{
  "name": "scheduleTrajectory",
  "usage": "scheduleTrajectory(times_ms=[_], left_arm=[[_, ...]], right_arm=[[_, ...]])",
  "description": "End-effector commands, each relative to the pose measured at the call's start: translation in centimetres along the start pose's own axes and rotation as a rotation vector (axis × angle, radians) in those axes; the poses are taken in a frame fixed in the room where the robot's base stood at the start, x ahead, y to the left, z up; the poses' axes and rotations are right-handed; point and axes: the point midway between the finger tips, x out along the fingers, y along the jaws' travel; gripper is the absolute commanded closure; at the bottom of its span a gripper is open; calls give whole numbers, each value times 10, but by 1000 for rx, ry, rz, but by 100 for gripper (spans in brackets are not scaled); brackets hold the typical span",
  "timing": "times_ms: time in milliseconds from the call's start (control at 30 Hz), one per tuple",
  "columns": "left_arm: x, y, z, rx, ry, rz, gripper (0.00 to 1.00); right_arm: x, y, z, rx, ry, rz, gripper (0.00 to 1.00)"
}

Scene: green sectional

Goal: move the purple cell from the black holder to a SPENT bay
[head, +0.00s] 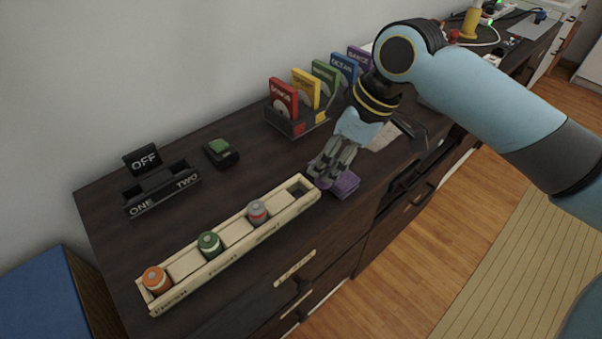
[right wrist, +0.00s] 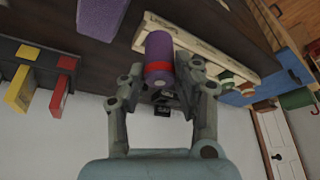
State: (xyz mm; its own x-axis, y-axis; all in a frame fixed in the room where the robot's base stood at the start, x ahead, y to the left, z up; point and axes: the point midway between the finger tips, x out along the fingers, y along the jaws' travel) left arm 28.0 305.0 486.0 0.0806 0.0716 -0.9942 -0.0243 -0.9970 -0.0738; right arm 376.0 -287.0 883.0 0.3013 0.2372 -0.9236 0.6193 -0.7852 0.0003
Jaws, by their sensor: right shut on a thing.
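The purple cell (right wrist: 158,55), a cylinder with a red band, sits between the fingers of my right gripper (right wrist: 160,88) in the right wrist view. In the head view my right gripper (head: 328,174) is low over the dresser, just right of the wooden rack's right end; the cell is hidden or indistinct there. The black holder (head: 160,189), marked ONE and TWO with an OFF sign, stands at left and shows no cell. The wooden rack (head: 215,262) holds an orange cell (head: 155,279), a green cell (head: 209,244) and a grey-red cell (head: 257,212).
A purple folded item (head: 344,185) lies beside my right gripper. Coloured sleeves stand in a black stand (head: 290,124) behind. A small dark device with a green top (head: 220,152) sits behind the rack. The dresser's front edge runs close before the rack.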

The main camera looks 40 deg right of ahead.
Motion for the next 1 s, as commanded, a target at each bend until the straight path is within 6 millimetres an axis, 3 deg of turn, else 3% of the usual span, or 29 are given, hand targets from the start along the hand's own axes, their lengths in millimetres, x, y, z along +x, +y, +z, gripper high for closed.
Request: scheduleTrajectory(times_ms=[100, 300, 667, 1000], left_arm=[[4, 0, 0, 0, 1, 0, 60], [6, 0, -3, 0, 6, 0, 60], [11, 0, -4, 0, 7, -1, 60], [11, -1, -4, 1, 7, -2, 60]], right_arm=[[26, 4, -21, 4, 5, -4, 100], [47, 9, -35, 0, 1, -2, 100], [85, 9, -20, 0, -2, -2, 100], [88, 9, -19, -1, -1, 0, 100]])
